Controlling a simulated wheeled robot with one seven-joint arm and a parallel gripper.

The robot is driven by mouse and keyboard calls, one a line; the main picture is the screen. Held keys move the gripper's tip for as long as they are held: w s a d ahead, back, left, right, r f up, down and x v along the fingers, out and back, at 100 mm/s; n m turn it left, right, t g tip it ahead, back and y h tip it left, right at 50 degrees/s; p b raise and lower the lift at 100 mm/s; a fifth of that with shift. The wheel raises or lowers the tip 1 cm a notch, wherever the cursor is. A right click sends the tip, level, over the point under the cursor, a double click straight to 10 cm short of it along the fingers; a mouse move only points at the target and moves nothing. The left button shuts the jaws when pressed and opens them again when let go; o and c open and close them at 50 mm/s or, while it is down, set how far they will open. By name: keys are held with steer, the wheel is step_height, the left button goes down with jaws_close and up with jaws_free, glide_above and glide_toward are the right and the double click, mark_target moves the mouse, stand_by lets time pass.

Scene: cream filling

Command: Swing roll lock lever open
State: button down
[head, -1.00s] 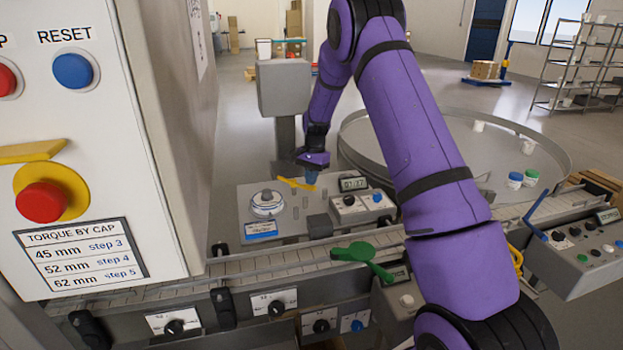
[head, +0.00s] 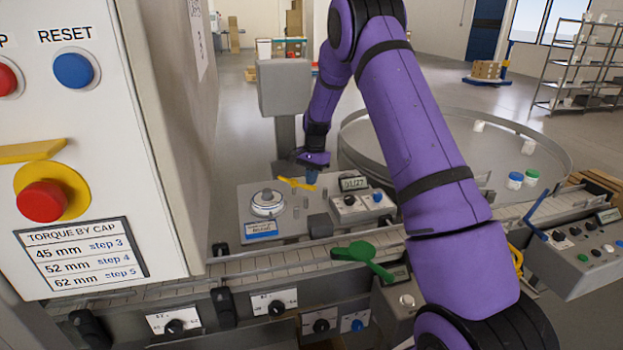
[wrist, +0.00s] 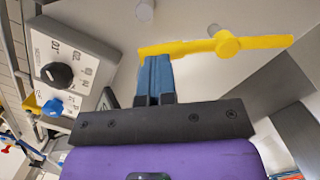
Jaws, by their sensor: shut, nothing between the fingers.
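The yellow lever (head: 298,184) lies on the grey machine plate, beyond the round white-and-silver part. In the wrist view the yellow lever (wrist: 200,46) runs roughly across the picture, with its round hub (wrist: 228,44) toward the right. My gripper (head: 312,178) is low over the plate at the lever. In the wrist view its blue fingers (wrist: 154,72) are together and empty, with their tips at the lever's left part. They look close against the lever, but I cannot tell whether they touch.
A control box with a dial (wrist: 57,75) stands left of the fingers in the wrist view. Grey posts (wrist: 145,10) stand beyond the lever. A green lever (head: 362,256) sits by the conveyor (head: 290,262) in front. A round turntable (head: 450,150) lies to the right.

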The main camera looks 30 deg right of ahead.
step_height(320, 180, up, 11)
steer(key=d, duration=0.1)
steer(key=shift+w+d+f, duration=0.15)
steer(key=shift+w+d, duration=0.1)
steer(key=shift+w, duration=0.15)
stand_by(0.5)
